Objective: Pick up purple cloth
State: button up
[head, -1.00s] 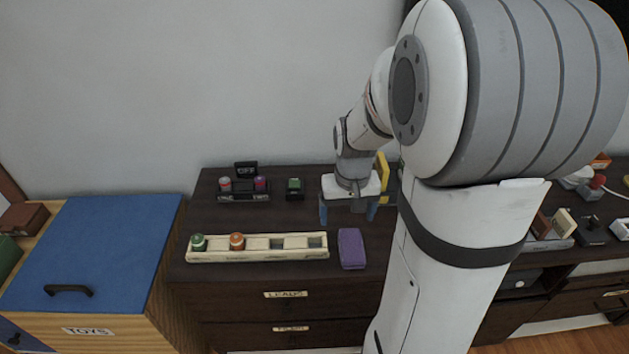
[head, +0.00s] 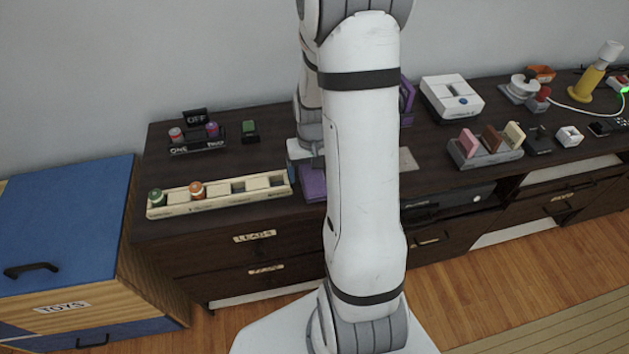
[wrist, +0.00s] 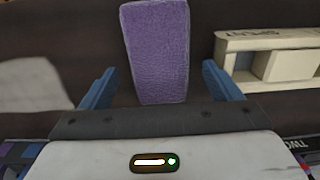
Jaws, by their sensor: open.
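The purple cloth (head: 313,183) is a folded flat rectangle on the dark cabinet top, right of the cream slotted tray (head: 218,205). My arm hides part of it in the head view. In the wrist view the cloth (wrist: 157,50) lies ahead, between the lines of my two blue fingers. My gripper (wrist: 157,85) is open and empty, with the cloth's near end close to the space between the fingers. I cannot tell whether a finger touches it. In the head view my gripper is mostly hidden behind my arm, just behind the cloth.
The cream tray also shows at the right in the wrist view (wrist: 270,55). Green and orange round pieces sit in its left slots. A small black stand (head: 198,140) is behind it. A grey holder with upright slabs (head: 484,152) stands to the right. A blue-topped toy box (head: 70,215) is at left.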

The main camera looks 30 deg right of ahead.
aim_at(313, 174)
jog(key=c, duration=1.1)
notch_tip(313, 174, up, 10)
jog(key=shift+p, duration=0.4)
